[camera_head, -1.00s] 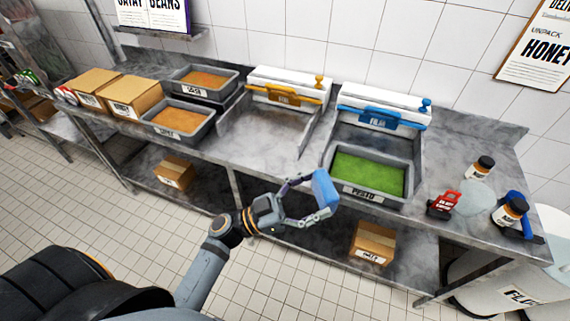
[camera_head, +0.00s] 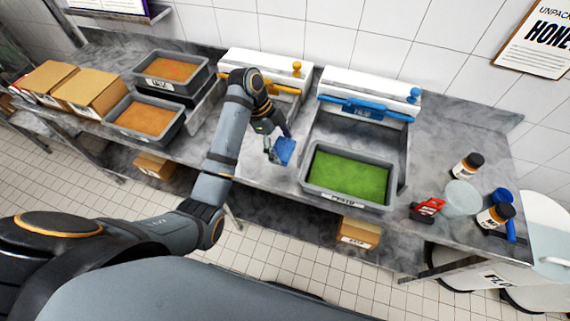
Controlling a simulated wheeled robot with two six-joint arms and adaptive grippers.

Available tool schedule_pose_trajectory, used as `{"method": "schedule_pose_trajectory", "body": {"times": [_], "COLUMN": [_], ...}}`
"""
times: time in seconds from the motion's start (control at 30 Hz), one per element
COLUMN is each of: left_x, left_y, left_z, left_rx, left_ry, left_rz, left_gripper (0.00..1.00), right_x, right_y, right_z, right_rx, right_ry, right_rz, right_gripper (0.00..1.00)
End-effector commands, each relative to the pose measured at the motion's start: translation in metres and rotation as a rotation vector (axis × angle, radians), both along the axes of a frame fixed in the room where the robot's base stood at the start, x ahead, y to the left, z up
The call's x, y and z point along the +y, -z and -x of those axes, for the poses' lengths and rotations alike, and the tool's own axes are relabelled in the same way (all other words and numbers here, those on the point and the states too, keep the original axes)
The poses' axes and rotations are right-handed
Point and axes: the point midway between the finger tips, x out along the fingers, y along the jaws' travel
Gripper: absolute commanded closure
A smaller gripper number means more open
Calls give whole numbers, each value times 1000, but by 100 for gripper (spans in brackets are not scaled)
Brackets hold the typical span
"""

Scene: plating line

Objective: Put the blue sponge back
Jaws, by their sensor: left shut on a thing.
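The blue sponge (camera_head: 284,152) is held in my left gripper (camera_head: 276,146), which is shut on it. The gripper points down over the front part of the counter (camera_head: 240,150), just left of the grey tray of green pesto (camera_head: 348,172). I cannot tell whether the sponge touches the counter. My left forearm hides part of the yellow-handled white dispenser (camera_head: 265,66) and the bay in front of it. My right gripper is not in view.
A blue-handled white dispenser (camera_head: 370,90) stands behind the pesto tray. Trays of orange food (camera_head: 147,118) and cardboard boxes (camera_head: 90,91) are at left. Jars (camera_head: 468,166), a red-labelled item (camera_head: 427,208) and a translucent round lid (camera_head: 461,197) are at right.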

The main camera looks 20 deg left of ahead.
Motion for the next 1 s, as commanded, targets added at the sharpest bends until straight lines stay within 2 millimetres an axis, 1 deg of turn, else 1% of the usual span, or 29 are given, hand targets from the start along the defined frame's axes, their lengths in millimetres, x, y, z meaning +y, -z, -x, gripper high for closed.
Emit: {"method": "schedule_pose_trajectory", "body": {"times": [0.07, 0.17, 0.2, 0.33, 0.53, 0.7, 0.77, 0.97, 1.0], "left_x": [0, -1, -1, -1, -1, -1, -1, -1, -1], "left_y": [9, 33, 35, 56, 67, 93, 99, 101, 101], "left_z": [0, 1, 1, 1, 1, 1, 1, 1, 1], "left_rx": [1, 2, 5, 2, 0, 1, -1, -2, -2], "left_ry": [0, 1, 0, 1, 1, 0, 2, 1, 1], "left_rz": [1, 2, 3, 3, 4, 3, 3, 3, 2], "left_gripper": [41, 41, 41, 41, 41, 41, 41, 41, 11], "right_x": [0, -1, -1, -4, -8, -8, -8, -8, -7], "right_y": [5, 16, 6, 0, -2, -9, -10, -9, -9], "right_z": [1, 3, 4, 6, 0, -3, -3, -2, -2], "right_rx": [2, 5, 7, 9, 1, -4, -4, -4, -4], "right_ry": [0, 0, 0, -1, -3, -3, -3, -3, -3], "right_rz": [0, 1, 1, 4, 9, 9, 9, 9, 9], "right_gripper": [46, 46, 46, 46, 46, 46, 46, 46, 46]}}
